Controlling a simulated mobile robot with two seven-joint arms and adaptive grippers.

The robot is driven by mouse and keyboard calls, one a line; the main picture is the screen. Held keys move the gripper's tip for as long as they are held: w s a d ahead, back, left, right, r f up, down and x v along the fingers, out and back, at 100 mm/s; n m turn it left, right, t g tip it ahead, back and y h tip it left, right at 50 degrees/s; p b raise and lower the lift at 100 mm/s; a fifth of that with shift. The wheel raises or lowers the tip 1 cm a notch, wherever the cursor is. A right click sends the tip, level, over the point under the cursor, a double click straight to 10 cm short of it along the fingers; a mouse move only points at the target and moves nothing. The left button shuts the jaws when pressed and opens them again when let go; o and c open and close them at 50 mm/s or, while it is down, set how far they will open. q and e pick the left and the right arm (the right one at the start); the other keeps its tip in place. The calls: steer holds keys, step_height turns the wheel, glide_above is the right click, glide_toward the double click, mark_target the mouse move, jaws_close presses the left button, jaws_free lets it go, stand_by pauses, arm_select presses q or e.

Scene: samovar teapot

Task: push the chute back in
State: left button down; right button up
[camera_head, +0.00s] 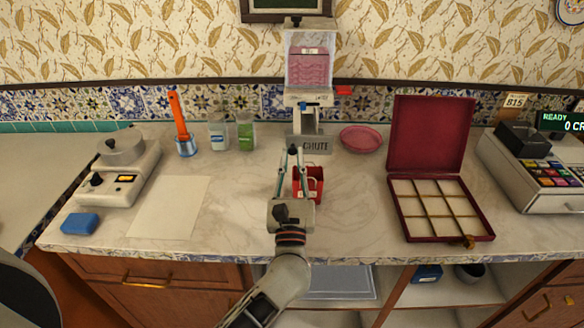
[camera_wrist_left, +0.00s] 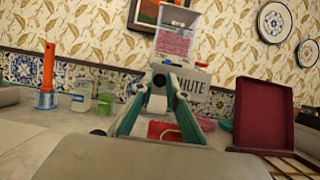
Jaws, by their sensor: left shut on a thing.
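A dispenser with a clear hopper of pink stuff (camera_head: 309,68) stands at the back middle of the counter; the hopper also shows in the left wrist view (camera_wrist_left: 174,42). Below it is the chute, with a grey plate marked CHUTE (camera_head: 316,144), also in the left wrist view (camera_wrist_left: 194,86). My left gripper (camera_head: 292,151) reaches in from the front. Its fingertips meet beside the plate's left end, shut on the chute's front part. The fingers hide the exact grip. A red container (camera_head: 316,184) sits on the counter just below and behind the fingers. My right gripper is not in view.
A pink dish (camera_head: 361,138) is right of the chute, and an open maroon box (camera_head: 440,237) is farther right. Two jars (camera_head: 246,130) and an orange-handled tool (camera_head: 180,122) stand left. A scale (camera_head: 122,190) and paper sheet (camera_head: 172,207) lie at left. The front middle counter is clear.

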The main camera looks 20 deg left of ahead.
mark_target(293, 139)
arm_select(q)
steer(key=w, duration=0.2)
steer(key=w+a+b, duration=0.1)
steer(key=w, duration=0.2)
steer(key=w+a+b, duration=0.1)
steer(key=w, duration=0.1)
steer(key=shift+w+a+f, duration=0.1)
steer(key=shift+w+f, duration=0.05)
steer(key=shift+w, duration=0.05)
steer(key=shift+w+a, duration=0.15)
steer(key=shift+w, duration=0.35)
steer(key=c, duration=2)
jaws_free()
steer(key=v, duration=1.2)
